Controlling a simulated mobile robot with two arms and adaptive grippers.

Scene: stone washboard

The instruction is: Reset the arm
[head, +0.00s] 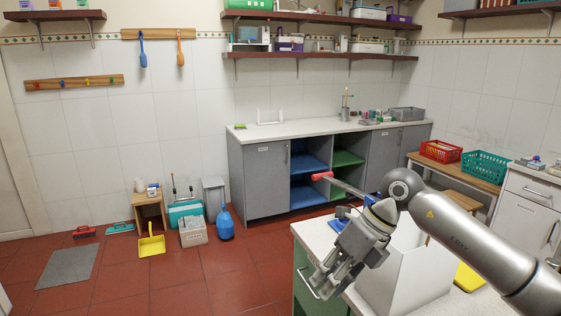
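My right arm comes in from the right edge, bent at a round joint. Its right gripper (331,282) points down and to the left, over the near edge of the white-topped counter (316,236). Its fingers look apart, with nothing seen between them. My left arm and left gripper are not in view.
A pale open box (408,280) stands on the near counter, close behind the gripper and partly hidden by my arm. A blue item (341,217) lies beside the gripper.

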